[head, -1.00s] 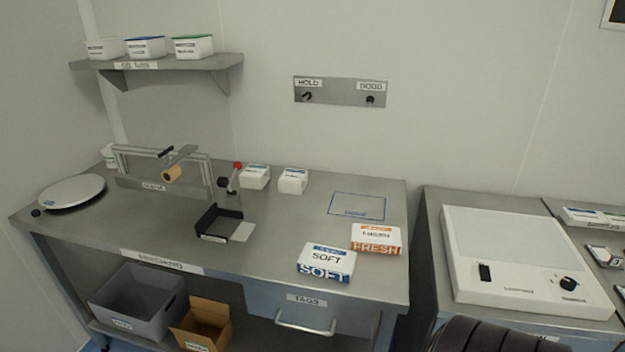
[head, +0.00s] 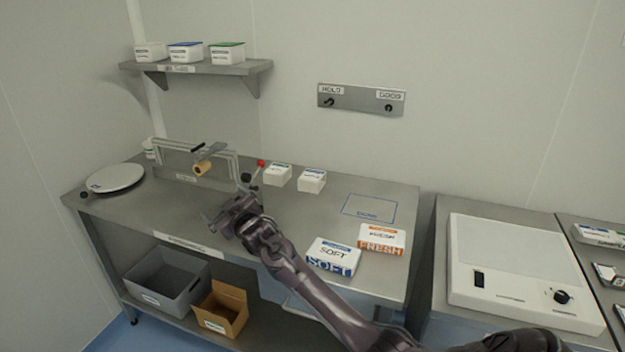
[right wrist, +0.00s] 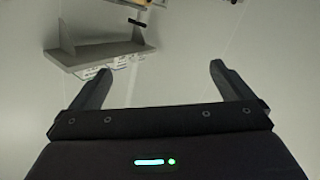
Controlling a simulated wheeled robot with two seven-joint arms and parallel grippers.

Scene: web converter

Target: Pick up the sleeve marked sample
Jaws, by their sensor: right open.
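I cannot read the word sample on anything in view. Two packs lie at the front right of the bench: a blue-and-white SOFT pack (head: 333,257) and an orange-and-white FRESH pack (head: 381,240). Two smaller white packs (head: 277,175) (head: 312,181) stand further back with unreadable labels. My right gripper (head: 230,212) is over the middle of the bench, left of the SOFT pack. Its two fingers (right wrist: 160,85) stand wide apart with nothing between them in the right wrist view. The arm hides the bench behind it. My left gripper is out of view.
A wall shelf (head: 196,69) holds three white tubs; it also shows in the right wrist view (right wrist: 100,53). A round plate (head: 115,178) and a frame with a roll (head: 203,167) stand on the left. A grey bin (head: 168,282) and a cardboard box (head: 222,308) sit below.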

